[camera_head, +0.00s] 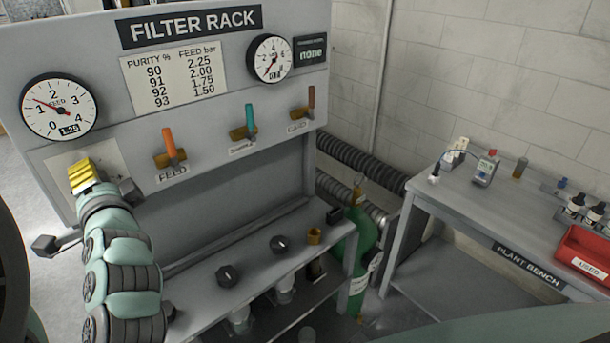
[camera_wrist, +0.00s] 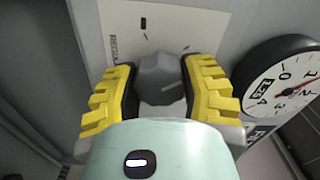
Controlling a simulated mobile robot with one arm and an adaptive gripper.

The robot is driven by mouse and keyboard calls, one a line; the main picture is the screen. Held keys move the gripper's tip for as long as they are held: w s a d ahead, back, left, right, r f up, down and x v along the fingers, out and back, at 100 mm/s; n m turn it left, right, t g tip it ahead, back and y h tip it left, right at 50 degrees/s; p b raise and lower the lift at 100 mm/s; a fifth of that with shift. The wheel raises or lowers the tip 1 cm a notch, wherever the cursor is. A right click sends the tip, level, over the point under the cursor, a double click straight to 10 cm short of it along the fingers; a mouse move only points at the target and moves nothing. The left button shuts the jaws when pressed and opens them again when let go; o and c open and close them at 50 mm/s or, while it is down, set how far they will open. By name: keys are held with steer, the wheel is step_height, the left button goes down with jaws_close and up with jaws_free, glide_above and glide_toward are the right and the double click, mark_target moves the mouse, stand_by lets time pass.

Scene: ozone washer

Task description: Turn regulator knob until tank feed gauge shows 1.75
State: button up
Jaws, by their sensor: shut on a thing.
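The regulator knob (camera_wrist: 160,76) is grey and faceted, with a pale mark on its face. My gripper (camera_wrist: 162,88) has its two yellow-ribbed fingers on either side of the knob and is shut on it. In the head view my gripper (camera_head: 85,175) is at the left panel below the feed gauge and hides the knob. The tank feed gauge (camera_head: 59,106) is a round white dial with a red needle pointing left and slightly up, a little above 1. Part of this gauge shows in the wrist view (camera_wrist: 285,88).
The filter rack has a purity chart (camera_head: 174,75), a second gauge (camera_head: 270,58) and three valves with orange (camera_head: 169,143), teal (camera_head: 249,120) and brown (camera_head: 311,98) handles. Black knobs (camera_head: 230,275) sit on the lower shelf. The plant bench (camera_head: 455,205) is at right.

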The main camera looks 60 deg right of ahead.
steer(key=shift+d, duration=0.15)
steer(key=o, duration=0.9)
steer(key=shift+d, duration=0.1)
steer(key=o, duration=0.3)
steer(key=shift+a+r, duration=0.1)
steer(key=shift+a, duration=0.1)
